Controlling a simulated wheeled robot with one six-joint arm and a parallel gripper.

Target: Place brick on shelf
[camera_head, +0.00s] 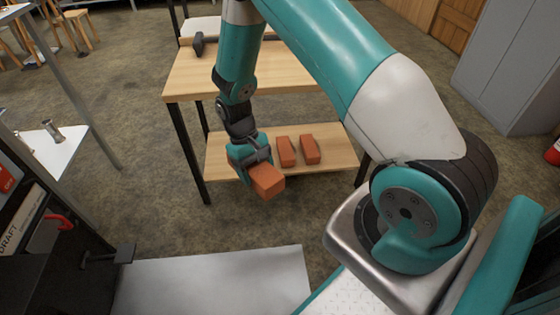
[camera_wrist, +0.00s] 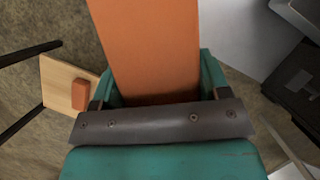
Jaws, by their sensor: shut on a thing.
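My gripper (camera_head: 255,165) is shut on an orange-red brick (camera_head: 267,181) in the head view. The held brick also fills the upper middle of the wrist view (camera_wrist: 150,50), between the jaws. In the head view the brick is in front of the lower wooden shelf (camera_head: 235,140), near its front edge. Whether it touches the shelf cannot be told. Two more bricks (camera_head: 285,151) and (camera_head: 310,149) lie side by side on that shelf, right of my gripper. Part of the shelf (camera_wrist: 58,90) shows at the left of the wrist view with one brick (camera_wrist: 85,95) on it.
The wooden tabletop (camera_head: 240,72) is above the lower shelf, with a dark hammer-like tool (camera_head: 198,45) at its back. Black legs (camera_head: 188,150) frame the shelf. A dark unit (camera_head: 50,240) stands at left, a grey cabinet (camera_head: 515,60) at right. Floor before the shelf is clear.

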